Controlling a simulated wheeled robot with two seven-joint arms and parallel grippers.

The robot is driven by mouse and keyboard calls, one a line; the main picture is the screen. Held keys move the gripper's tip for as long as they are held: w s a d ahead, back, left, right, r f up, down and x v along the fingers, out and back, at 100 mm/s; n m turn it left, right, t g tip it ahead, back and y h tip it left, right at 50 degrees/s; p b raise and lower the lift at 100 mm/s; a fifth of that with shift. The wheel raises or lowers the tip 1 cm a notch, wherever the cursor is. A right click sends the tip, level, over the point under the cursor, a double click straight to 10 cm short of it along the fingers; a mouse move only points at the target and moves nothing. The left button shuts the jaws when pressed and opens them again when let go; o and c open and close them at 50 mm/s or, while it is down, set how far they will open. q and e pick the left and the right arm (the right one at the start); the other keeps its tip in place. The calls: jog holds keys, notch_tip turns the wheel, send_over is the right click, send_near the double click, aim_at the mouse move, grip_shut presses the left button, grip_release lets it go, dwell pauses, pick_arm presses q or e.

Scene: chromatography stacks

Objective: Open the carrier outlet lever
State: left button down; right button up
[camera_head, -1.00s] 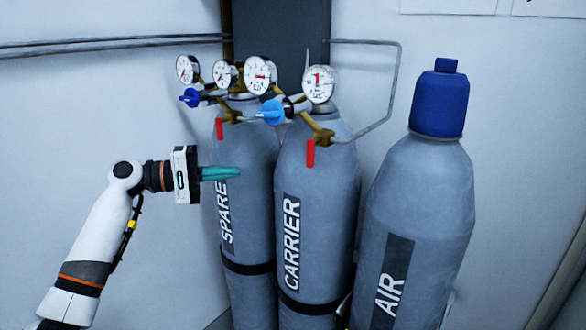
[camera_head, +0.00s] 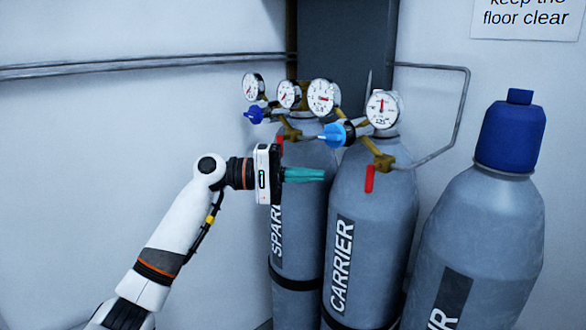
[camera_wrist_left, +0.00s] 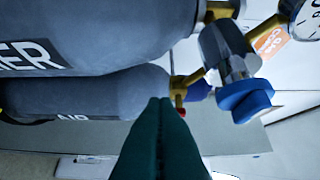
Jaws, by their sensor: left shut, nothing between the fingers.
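The carrier cylinder (camera_head: 372,215) is grey and stands upright between the spare and air cylinders. Its red outlet lever (camera_head: 369,179) hangs straight down from the brass outlet (camera_head: 383,161) below the right gauge. My left gripper (camera_head: 322,175) points right with teal fingers shut and empty. In the head view it is in front of the spare cylinder, left of the red lever and at about its height, apart from it. In the left wrist view the shut fingers (camera_wrist_left: 160,102) rise from the bottom; a small red part (camera_wrist_left: 181,111) shows just beyond their tips. My right gripper is not in view.
The spare cylinder (camera_head: 305,213) has its own red lever (camera_head: 280,146), above my fingers. The light blue knob (camera_head: 337,133) juts left above them. The air cylinder (camera_head: 490,235), with a blue cap (camera_head: 510,134), is at right. A grey pipe (camera_head: 463,100) bends along the wall.

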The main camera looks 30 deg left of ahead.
aim_at(370, 179)
pick_arm(q)
jog(key=d+p, duration=0.2)
jog(key=d, duration=0.5)
jog(key=shift+w+d, duration=0.15)
jog(key=shift+d, duration=0.1)
jog(key=shift+d+f+n, duration=0.1)
jog(key=shift+f+n, duration=0.1)
jog(key=shift+n, duration=0.2)
